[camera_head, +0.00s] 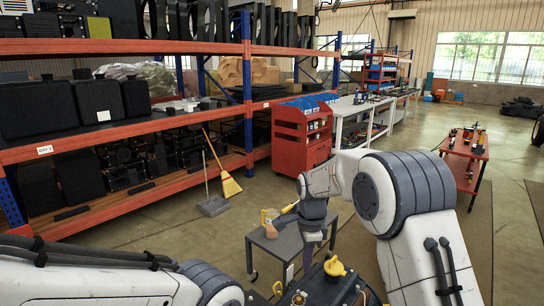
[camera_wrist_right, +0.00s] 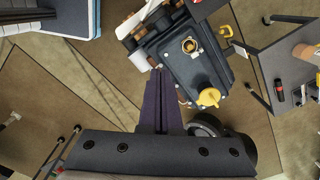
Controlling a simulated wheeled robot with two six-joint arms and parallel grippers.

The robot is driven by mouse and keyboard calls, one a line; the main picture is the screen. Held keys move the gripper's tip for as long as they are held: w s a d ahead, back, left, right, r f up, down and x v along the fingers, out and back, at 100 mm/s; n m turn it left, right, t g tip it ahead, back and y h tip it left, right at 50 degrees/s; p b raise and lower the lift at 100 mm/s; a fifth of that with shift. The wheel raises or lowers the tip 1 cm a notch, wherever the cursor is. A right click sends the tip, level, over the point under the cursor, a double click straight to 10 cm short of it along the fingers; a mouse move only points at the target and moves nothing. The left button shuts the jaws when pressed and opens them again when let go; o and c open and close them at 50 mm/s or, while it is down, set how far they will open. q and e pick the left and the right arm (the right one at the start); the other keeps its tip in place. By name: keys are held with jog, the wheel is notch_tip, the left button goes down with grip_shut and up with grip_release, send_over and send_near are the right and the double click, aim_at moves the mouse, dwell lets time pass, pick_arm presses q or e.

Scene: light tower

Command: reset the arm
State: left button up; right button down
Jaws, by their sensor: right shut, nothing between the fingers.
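My right arm comes in from the right in the head view and reaches down at the lower middle. In the right wrist view, the dark fingers of my right gripper (camera_wrist_right: 160,78) are together with nothing between them. They show beside the dark machine box (camera_wrist_right: 180,65), which has a yellow cap (camera_wrist_right: 208,97) and a brass-coloured ring on top. I cannot tell whether they touch it. The yellow cap also shows in the head view (camera_head: 335,267), at the bottom. My left arm lies across the bottom left of the head view; its gripper is out of frame.
A grey cart (camera_head: 262,246) with small items stands close to the machine. An orange shelf rack (camera_head: 120,133) runs along the left. A red tool cabinet (camera_head: 300,140) and a red table (camera_head: 462,160) stand farther back. A broom (camera_head: 228,183) and dustpan are near the rack.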

jog(key=s+a+r+n+p, duration=0.1)
jog(key=s+a+r+n, duration=0.3)
jog(key=s, duration=0.3)
jog(key=s+a+r+n, duration=0.2)
jog(key=s+r+n, duration=0.1)
jog(key=s+n, duration=0.35)
jog(key=s+d+n+p, duration=0.1)
jog(key=s+n, duration=1.2)
jog(key=s, duration=0.7)
jog(key=shift+d+r+y, duration=0.35)
jog(key=shift+y, duration=0.05)
jog(key=c, duration=1.5)
grip_release()
jog(key=shift+c, duration=0.2)
